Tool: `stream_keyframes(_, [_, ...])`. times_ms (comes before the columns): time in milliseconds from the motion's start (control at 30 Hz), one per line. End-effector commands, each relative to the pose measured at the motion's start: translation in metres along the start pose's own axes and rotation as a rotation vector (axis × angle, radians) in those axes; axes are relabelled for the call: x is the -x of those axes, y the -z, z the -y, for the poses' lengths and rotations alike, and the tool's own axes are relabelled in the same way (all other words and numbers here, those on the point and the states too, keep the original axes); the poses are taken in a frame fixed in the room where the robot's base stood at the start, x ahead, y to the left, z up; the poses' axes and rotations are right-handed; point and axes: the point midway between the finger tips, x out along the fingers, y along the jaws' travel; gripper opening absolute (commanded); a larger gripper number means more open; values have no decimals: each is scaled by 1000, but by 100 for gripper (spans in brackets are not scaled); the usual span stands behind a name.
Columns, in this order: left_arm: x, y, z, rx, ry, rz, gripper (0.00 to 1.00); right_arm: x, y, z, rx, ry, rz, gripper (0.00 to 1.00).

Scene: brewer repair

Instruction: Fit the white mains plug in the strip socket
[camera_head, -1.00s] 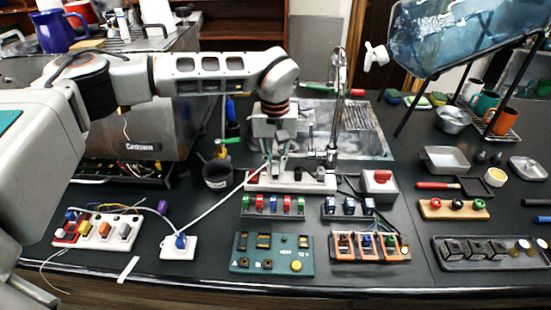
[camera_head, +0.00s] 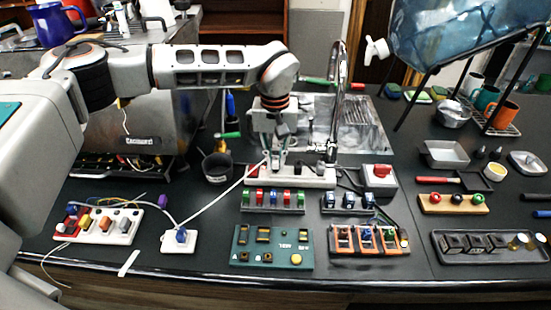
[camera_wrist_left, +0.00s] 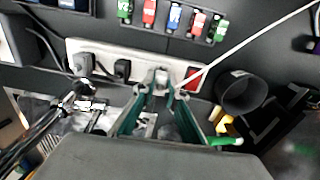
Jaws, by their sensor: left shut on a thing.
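The white strip (camera_head: 310,182) lies on the dark bench in front of the sink. It also shows in the left wrist view (camera_wrist_left: 100,52), with black plugs in its left part and a red switch (camera_wrist_left: 191,79) at its right end. My left gripper (camera_head: 275,168) points down over the strip's left part. Its green fingers (camera_wrist_left: 160,98) are shut on the white mains plug (camera_wrist_left: 157,79), which is at a strip socket. The fingers hide part of the plug, and I cannot tell how deep it sits. Its white cord (camera_head: 222,196) runs to a small white box (camera_head: 179,240).
A black cup (camera_head: 217,167) stands left of the strip. The tap (camera_head: 341,90) rises close behind it at right. A row of coloured fuses (camera_head: 273,200) lies in front, with a red-switch box (camera_head: 379,176) at right. Several boards fill the bench front.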

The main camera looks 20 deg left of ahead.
Motion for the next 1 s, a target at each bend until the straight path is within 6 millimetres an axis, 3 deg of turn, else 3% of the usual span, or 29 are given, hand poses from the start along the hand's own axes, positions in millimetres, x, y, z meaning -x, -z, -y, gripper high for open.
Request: stream_keyframes(1000, [-7,0,0,0,0,-1,0,0,-1,-3,12,1,1,40])
